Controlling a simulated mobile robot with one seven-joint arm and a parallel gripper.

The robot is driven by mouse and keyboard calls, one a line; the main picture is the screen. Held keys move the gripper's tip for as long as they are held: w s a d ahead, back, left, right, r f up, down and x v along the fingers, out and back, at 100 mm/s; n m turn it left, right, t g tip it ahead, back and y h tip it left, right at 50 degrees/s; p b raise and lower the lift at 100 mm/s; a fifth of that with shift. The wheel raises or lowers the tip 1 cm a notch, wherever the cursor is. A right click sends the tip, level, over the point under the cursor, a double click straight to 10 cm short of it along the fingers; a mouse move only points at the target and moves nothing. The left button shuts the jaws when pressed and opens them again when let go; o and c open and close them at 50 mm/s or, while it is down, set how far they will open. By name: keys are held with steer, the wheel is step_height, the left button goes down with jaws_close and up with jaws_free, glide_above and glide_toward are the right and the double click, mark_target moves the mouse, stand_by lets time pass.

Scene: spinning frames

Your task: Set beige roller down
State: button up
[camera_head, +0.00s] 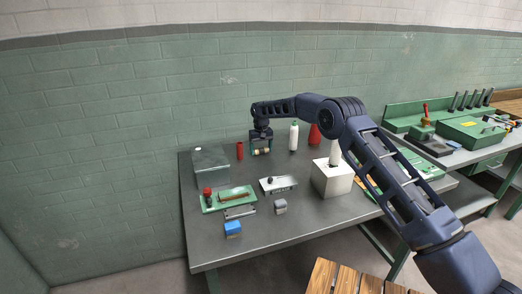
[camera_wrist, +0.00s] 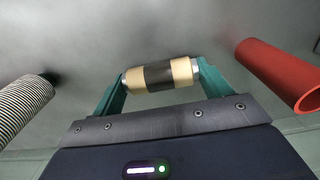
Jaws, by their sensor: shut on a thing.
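The beige roller (camera_wrist: 180,70) has a dark middle band and metal ends. My gripper (camera_wrist: 161,76) is shut on it, with one green finger at each end of the roller. In the head view my gripper (camera_head: 261,143) is over the back of the grey table (camera_head: 245,253), and the roller (camera_head: 261,151) shows small between the fingers. The roller lies roughly level. I cannot tell whether it touches the table top or is held just above it.
A red cylinder (camera_head: 240,151) stands left of my gripper. A grey box (camera_head: 211,161), a green tray (camera_head: 218,203), a blue block (camera_head: 233,229) and a white block (camera_head: 331,180) are also on the table.

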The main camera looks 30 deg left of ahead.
steer(key=shift+f, duration=0.1)
steer(key=o, duration=1.1)
steer(key=shift+c, duration=0.2)
step_height(320, 180, up, 12)
